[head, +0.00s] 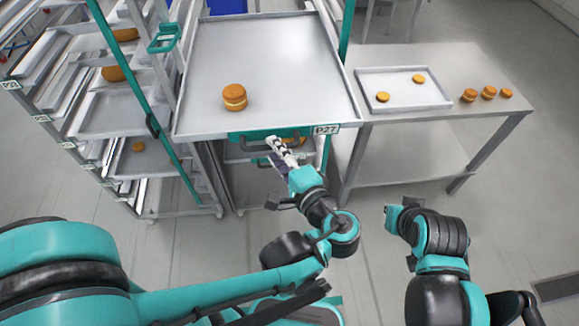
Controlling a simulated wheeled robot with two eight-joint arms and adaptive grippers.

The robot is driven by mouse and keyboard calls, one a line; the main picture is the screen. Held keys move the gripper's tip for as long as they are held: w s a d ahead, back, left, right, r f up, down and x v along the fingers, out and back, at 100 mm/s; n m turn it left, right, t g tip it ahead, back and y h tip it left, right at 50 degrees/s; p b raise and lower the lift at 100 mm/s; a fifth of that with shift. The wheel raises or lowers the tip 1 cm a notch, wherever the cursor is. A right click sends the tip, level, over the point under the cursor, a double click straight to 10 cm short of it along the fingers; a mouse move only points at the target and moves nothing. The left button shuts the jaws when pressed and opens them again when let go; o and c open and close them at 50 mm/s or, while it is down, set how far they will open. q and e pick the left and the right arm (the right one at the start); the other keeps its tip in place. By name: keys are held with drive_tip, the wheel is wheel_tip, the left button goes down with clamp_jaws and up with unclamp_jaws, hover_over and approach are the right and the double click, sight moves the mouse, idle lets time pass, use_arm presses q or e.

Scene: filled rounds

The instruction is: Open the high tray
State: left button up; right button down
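The high tray (270,55) is a wide, shallow metal tray at the top of the middle rack, with a P27 label at its front right corner. My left gripper (281,152) is at this handle, below the tray's front edge. Its fingers overlap the handle area, and I cannot tell whether they are closed on it. My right arm is at the lower right; its gripper does not show.
A rack with several trays (120,115) and rounds stands at the left, with a teal upright post. A metal table (440,70) at the right bears a small tray (432,101) with two rounds and three loose rounds (489,92). The floor at the right front is clear.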

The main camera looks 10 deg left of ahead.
use_arm(q)
drive_tip(key=v, duration=0.9)
drive_tip(key=a+f+n+g+h+b, duration=0.2)
drive_tip(key=a+f+n+h+b, duration=0.3)
drive_tip(key=f, duration=0.4)
drive_tip(key=a+f+n+g+h+b, duration=0.3)
drive_tip(key=a+f+n+h+b, duration=0.1)
drive_tip(key=a+f, duration=0.4)
drive_tip(key=shift+w+f+n+h+b, duration=0.3)
drive_tip(key=shift+f+n+h, duration=0.2)
drive_tip(key=shift+f+n, duration=0.4)
